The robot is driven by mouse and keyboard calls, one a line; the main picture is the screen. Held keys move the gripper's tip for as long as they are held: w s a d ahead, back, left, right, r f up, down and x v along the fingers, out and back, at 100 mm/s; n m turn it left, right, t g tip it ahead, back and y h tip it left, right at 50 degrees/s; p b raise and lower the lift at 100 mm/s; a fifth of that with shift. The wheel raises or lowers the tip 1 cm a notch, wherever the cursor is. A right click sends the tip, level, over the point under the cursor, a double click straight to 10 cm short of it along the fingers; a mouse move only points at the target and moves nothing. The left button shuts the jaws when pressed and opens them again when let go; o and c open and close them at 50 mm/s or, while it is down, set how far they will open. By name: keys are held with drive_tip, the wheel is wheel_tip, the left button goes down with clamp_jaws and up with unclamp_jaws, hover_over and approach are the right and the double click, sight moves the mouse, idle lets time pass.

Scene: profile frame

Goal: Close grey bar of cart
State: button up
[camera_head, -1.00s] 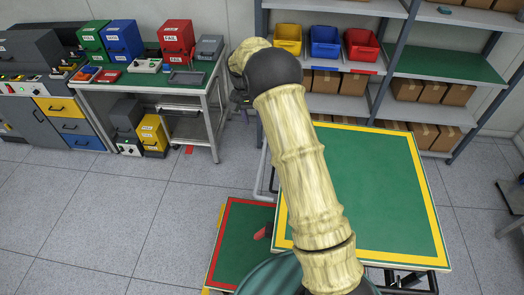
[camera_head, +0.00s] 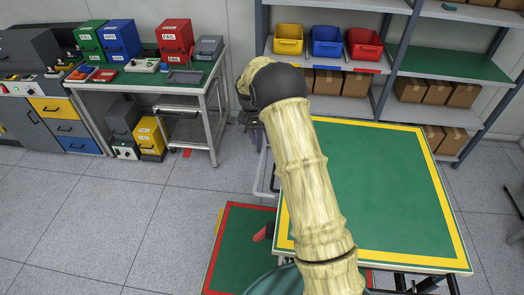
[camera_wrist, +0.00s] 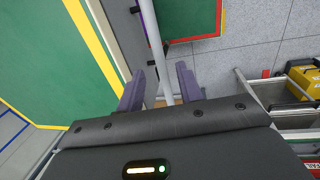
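The cart's green top with a yellow border (camera_head: 449,215) fills the right of the head view; it also shows at upper left in the wrist view (camera_wrist: 40,50). The grey bar (camera_head: 261,176) shows at the cart's left edge in the head view, partly hidden by my arm. In the wrist view the grey bar (camera_wrist: 152,35) runs down from the top edge into the space between my fingers. My gripper (camera_wrist: 160,84) has two purple fingers, apart, one on each side of the bar. I see gaps beside the bar. In the head view my arm hides most of the gripper.
A red-bordered green surface (camera_head: 232,240) lies low at the cart's left. A workbench (camera_head: 160,78) with coloured boxes stands at the back left. A shelf rack (camera_head: 455,66) with yellow, blue and red bins stands behind the cart. The tiled floor at left is clear.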

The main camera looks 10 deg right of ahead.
sight(263, 149)
drive_tip(key=shift+s+d+f+b, duration=0.15)
drive_tip(key=shift+f+b, duration=0.35)
drive_tip(key=shift+f, duration=0.5)
drive_tip(key=shift+w+d+f+b, duration=0.15)
drive_tip(key=shift+f+b, duration=0.35)
drive_tip(key=shift+f, duration=0.45)
drive_tip(key=shift+s, duration=0.1)
drive_tip(key=shift+c, duration=0.5)
clamp_jaws()
